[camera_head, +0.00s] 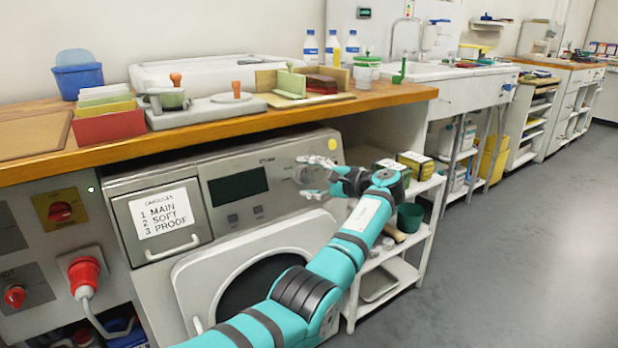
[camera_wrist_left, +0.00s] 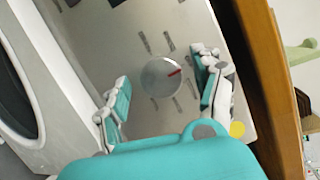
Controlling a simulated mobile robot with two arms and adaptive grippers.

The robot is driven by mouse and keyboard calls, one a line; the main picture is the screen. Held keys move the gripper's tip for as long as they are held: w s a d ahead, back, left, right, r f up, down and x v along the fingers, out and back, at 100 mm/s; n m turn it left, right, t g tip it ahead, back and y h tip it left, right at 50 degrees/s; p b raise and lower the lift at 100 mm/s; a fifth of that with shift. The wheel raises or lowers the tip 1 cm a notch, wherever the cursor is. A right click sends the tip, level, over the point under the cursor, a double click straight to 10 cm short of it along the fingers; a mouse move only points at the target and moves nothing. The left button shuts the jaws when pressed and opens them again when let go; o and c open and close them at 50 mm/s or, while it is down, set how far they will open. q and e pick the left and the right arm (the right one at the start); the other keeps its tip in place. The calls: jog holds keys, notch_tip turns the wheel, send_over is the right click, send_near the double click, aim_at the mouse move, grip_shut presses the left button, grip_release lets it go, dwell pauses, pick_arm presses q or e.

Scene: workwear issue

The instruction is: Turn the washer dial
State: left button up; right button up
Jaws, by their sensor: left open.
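The washer (camera_head: 285,153) is a grey front-loader under the wooden counter, with a dark display and a round door. Its dial (camera_wrist_left: 161,77) is a round silver knob with a red mark pointing right and slightly up in the left wrist view, and short dark marks around it. In the head view my gripper partly covers the dial. My left gripper (camera_head: 311,176) is open in front of the panel. In the left wrist view the gripper (camera_wrist_left: 161,66) has one finger on each side of the dial, with visible gaps to it. My right gripper is not in view.
The wooden counter edge (camera_head: 200,125) runs close above the panel. A drawer (camera_head: 160,222) with a label listing MAIN, SOFT and PROOF is left of the display. A white shelf unit (camera_head: 410,225) with boxes stands right of the washer. The grey floor at right is clear.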

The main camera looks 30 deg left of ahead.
pick_arm(q)
jog(key=d+r, duration=0.2)
jog(key=d, duration=0.9)
jog(key=shift+s+d, duration=0.35)
jog(key=shift+s, duration=0.1)
